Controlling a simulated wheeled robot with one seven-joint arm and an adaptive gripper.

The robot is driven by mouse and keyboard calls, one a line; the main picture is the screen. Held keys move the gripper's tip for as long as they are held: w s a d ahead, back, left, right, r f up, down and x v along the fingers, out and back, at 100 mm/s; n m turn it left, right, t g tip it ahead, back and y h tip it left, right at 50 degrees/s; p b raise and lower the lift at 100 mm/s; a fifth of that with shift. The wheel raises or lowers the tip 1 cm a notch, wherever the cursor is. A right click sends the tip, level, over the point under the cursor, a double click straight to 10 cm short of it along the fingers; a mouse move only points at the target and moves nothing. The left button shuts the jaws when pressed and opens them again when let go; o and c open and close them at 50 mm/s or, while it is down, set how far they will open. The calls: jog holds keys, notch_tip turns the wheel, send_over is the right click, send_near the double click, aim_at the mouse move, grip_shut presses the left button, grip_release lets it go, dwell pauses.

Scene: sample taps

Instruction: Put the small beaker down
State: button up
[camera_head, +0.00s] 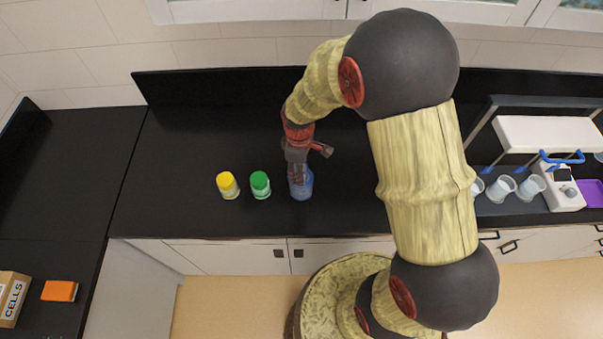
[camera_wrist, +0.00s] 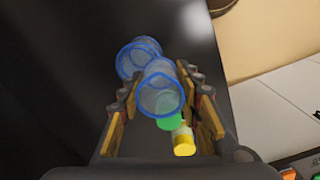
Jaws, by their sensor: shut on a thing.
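My gripper (camera_head: 298,176) is low over the black counter. In the wrist view its jaws (camera_wrist: 162,104) are shut on a clear, blue-rimmed small beaker (camera_wrist: 160,92). A second clear, blue-rimmed beaker (camera_wrist: 136,60) shows just beyond it, up and to the left; the two overlap in the picture, and I cannot tell whether they touch. In the head view blue glassware (camera_head: 303,189) shows at my gripper, partly covered by the fingers. I cannot tell there which beaker it is, or whether the held one touches the counter.
A green-capped jar (camera_head: 260,185) and a yellow-capped jar (camera_head: 228,185) stand left of my gripper. Several pale beakers (camera_head: 501,188), a white device (camera_head: 562,194) and a purple tray (camera_head: 592,193) are at the right. The black counter (camera_head: 165,170) is clear further left.

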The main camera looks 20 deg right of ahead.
jog(key=w+d+f+p, duration=0.1)
jog(key=w+f, duration=0.3)
jog(key=f, duration=0.5)
jog(key=shift+d, duration=0.5)
jog(key=shift+s, duration=0.1)
